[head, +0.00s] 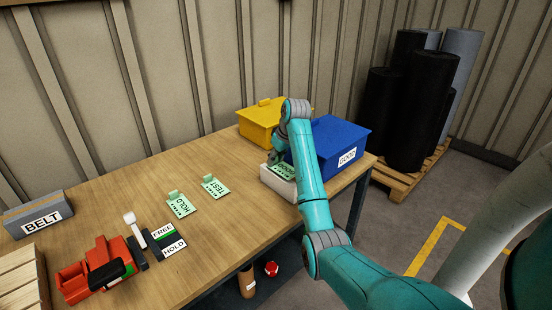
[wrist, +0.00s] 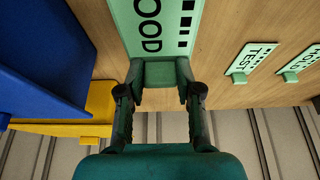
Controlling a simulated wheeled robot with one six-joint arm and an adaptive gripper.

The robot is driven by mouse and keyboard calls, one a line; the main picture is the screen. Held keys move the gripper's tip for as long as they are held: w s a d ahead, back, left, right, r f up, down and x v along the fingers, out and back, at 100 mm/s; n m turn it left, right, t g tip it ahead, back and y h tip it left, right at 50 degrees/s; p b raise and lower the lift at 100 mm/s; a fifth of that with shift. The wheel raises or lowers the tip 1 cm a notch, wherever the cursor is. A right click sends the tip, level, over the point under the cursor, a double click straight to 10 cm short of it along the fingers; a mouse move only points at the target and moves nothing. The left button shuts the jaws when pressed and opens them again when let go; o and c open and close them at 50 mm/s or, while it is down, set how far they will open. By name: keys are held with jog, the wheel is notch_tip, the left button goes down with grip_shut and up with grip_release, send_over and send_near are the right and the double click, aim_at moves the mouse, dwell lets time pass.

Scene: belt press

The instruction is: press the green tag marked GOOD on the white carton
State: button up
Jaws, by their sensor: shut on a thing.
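The green GOOD tag (head: 286,172) is at the top of the white carton (head: 281,187), near the table's right end. I cannot tell whether it touches the carton or is just above it. My gripper (head: 276,160) is beside the tag, partly hidden by my arm. In the wrist view my gripper (wrist: 160,88) is shut on the tab at the end of the tag (wrist: 152,30), with the letters OOD showing. The carton cannot be made out in the wrist view.
A blue bin (head: 335,140) marked GOOD stands close beside the carton, with a yellow bin (head: 258,122) behind. Green HOLD (head: 181,204) and TEST (head: 215,186) tags lie on the table (head: 215,235). A red machine (head: 95,272) is at the front left.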

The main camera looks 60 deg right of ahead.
jog(key=shift+f, duration=0.75)
dwell(1.5)
dwell(0.4)
jog(key=o, duration=1)
jog(key=shift+r, duration=0.1)
jog(key=shift+r, duration=0.1)
jog(key=shift+r, duration=0.5)
notch_tip(320, 180, up, 9)
jog(key=o, duration=0.4)
